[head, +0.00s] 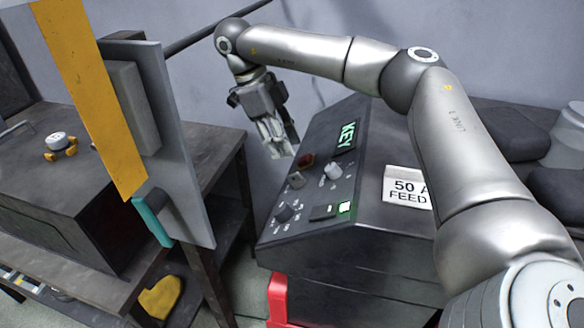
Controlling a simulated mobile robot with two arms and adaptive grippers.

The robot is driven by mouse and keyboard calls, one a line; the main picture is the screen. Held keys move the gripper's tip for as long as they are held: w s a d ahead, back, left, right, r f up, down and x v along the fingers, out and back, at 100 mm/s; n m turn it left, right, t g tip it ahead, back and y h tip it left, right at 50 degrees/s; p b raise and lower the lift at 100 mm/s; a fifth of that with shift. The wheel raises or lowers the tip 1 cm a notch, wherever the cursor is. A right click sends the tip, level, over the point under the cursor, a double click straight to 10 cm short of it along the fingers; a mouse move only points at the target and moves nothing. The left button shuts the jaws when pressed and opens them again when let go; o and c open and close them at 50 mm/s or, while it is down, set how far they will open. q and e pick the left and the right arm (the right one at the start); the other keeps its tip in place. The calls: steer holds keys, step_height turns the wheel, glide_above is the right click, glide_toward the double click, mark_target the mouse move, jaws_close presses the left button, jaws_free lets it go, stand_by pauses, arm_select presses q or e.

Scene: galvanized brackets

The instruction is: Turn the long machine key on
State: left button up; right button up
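The machine's black control box (345,250) stands in the middle of the head view, with a sloped panel and a lit green "KEY" display (347,135). A pale grey knob-like part (332,170) sits near the panel's middle. A small grey part (296,180) is to its left; I cannot tell which of them is the key. My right gripper (280,146) hangs fingers down beyond the panel's upper left edge, apart from the controls. Its fingers look close together, but I cannot tell whether they are shut. My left gripper is not in view.
A red button (306,161), a dark dial (285,213) and a lit white-green switch (345,208) are on the panel. A "50 A FEED" sign (407,187) is on the box.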

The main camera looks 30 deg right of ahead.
mark_target(295, 173)
steer(key=x, duration=0.3)
steer(key=shift+d+f, duration=0.2)
steer(key=shift+f, duration=0.05)
steer(key=shift+d+f, duration=0.2)
steer(key=shift+f, duration=0.65)
steer(key=p+x, duration=0.1)
steer(key=x, duration=0.1)
steer(key=shift+s+f, duration=0.2)
steer(key=shift+f, duration=0.1)
steer(key=shift+w+f, duration=0.1)
steer(key=shift+w, duration=0.05)
steer(key=shift+c, duration=0.2)
steer(key=c, duration=0.5)
jaws_close()
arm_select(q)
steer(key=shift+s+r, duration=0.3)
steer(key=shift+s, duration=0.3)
